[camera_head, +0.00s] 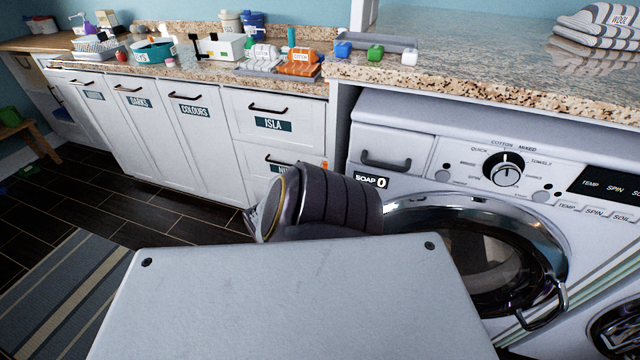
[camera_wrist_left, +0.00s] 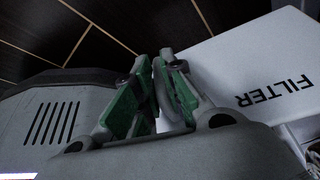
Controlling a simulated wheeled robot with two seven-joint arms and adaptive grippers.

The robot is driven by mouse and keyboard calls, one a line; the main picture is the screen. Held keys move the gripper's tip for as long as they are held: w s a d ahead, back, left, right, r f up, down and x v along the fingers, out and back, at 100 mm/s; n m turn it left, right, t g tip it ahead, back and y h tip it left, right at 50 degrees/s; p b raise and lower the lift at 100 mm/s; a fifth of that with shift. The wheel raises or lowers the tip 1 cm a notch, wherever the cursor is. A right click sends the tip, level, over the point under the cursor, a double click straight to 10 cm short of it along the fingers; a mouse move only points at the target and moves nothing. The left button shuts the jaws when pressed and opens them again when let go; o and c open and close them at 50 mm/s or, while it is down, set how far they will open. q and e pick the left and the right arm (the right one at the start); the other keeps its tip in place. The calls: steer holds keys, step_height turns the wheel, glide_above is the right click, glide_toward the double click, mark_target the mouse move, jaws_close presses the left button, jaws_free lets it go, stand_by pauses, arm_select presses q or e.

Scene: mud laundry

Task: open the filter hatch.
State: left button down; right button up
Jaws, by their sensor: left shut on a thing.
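The filter hatch (camera_wrist_left: 240,75) is a white panel with the word FILTER in black, upside down in the left wrist view. It lies to the right of my left gripper (camera_wrist_left: 168,62), and its left edge meets the fingers. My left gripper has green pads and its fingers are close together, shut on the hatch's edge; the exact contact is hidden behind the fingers. In the head view my own body and arm hide the hatch and the left gripper. The washing machine (camera_head: 400,140) stands at the right with its round door (camera_head: 490,265) shut. My right gripper is not in view.
A granite counter (camera_head: 460,85) runs above the washer. White cabinets (camera_head: 190,150) line the wall to the left. A striped rug (camera_head: 60,290) lies on the dark tiled floor, which is mostly clear in front of the cabinets.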

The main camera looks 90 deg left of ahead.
arm_select(q)
steer(key=shift+s+d, duration=0.2)
steer(key=shift+d, duration=0.05)
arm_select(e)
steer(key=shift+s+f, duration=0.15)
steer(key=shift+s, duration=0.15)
arm_select(q)
steer(key=c, duration=1.8)
jaws_free()
steer(key=shift+a, duration=0.1)
steer(key=shift+a, duration=0.1)
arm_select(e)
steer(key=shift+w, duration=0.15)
arm_select(q)
steer(key=shift+w, duration=0.1)
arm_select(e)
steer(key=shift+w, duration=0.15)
arm_select(q)
steer(key=shift+a+r, duration=0.15)
steer(key=shift+r, duration=0.05)
steer(key=shift+v, duration=5.75)
